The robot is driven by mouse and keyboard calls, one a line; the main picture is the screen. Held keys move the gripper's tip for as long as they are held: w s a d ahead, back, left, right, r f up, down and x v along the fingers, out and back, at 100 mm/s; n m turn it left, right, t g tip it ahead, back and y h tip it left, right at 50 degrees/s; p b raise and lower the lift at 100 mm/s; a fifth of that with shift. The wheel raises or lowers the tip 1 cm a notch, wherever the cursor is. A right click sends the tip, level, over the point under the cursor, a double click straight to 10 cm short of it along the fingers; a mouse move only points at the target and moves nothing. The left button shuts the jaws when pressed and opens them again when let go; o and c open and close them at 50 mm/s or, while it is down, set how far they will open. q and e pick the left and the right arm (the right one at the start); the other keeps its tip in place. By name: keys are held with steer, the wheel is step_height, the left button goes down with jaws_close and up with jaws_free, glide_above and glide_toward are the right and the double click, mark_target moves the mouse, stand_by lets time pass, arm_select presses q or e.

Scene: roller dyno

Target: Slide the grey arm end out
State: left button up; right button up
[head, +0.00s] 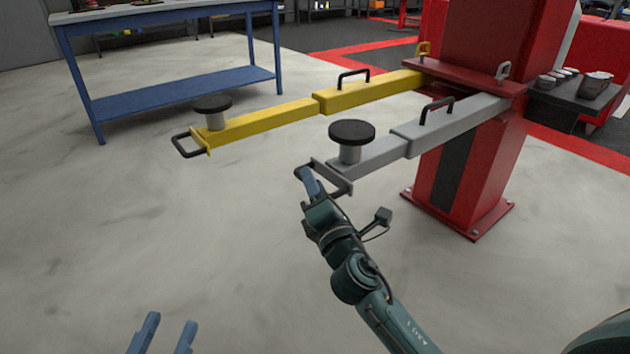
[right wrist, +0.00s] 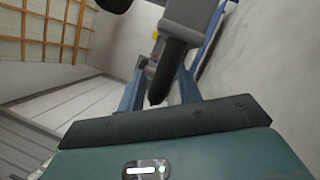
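The grey arm end (head: 368,155) sticks out of the grey lift arm (head: 455,127), toward the lower left in the head view. It carries a round black pad (head: 351,132) and a dark loop handle (head: 340,186) at its tip. My right gripper (head: 309,181) is at the left side of this handle. In the right wrist view a dark bar (right wrist: 172,65) of the handle lies between its two blue fingers. Whether the fingers press on the bar cannot be told. My left gripper (head: 167,330) is open and empty, low in the head view, away from the arm.
A yellow arm (head: 370,92) with its own pad and end handle runs alongside, behind the grey one. Both join the red post (head: 480,165). A blue table (head: 170,95) stands at the back left. A dark shelf (head: 570,97) holds small parts. The floor in front is clear.

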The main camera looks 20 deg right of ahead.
jaws_close()
stand_by(0.3)
stand_by(0.3)
